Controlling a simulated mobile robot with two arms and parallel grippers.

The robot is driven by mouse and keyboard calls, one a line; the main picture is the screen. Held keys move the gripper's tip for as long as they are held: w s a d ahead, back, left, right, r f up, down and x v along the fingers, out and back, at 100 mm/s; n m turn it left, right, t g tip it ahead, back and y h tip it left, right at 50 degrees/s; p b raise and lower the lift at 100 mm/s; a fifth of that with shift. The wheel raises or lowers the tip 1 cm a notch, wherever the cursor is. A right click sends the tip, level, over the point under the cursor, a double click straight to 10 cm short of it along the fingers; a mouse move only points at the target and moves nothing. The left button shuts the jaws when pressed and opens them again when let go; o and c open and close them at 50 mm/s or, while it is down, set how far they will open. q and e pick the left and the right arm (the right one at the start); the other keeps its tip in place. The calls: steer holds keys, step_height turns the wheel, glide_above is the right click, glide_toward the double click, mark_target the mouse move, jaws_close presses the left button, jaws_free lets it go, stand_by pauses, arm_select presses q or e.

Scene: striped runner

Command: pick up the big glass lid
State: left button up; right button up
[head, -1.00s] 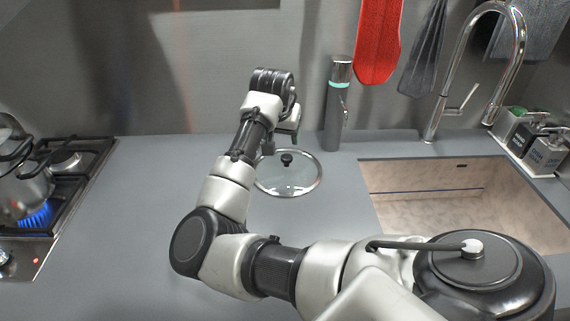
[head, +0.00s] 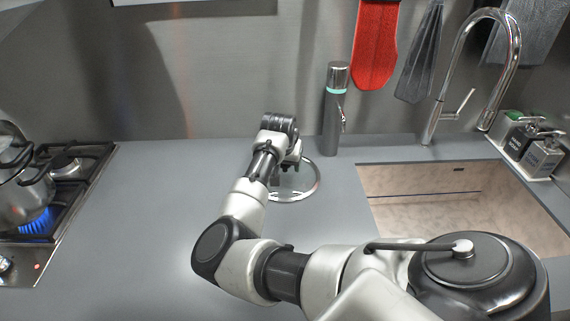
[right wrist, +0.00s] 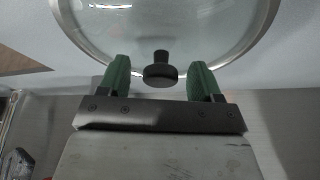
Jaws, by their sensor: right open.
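The big glass lid (head: 305,186) lies flat on the grey counter at the back, left of the sink, partly hidden by my right arm in the head view. In the right wrist view, the lid (right wrist: 232,35) shows its clear glass, steel rim and black knob (right wrist: 160,72). My right gripper (right wrist: 180,75) is open, with its two green fingers on either side of the knob and a gap on each side. In the head view, the right gripper (head: 285,165) is over the lid, its fingertips mostly hidden. My left gripper is not in view.
A gas hob (head: 62,185) with a steel pot (head: 22,195) over a lit flame is at the left. A steel cylinder (head: 333,115) stands behind the lid. The sink (head: 460,200) and tap (head: 436,115) are at the right. The left part of the counter (head: 140,220) is clear.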

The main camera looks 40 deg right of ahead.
steer(key=shift+a, duration=0.1)
steer(key=shift+c, duration=0.5)
steer(key=shift+r, duration=0.1)
jaws_close()
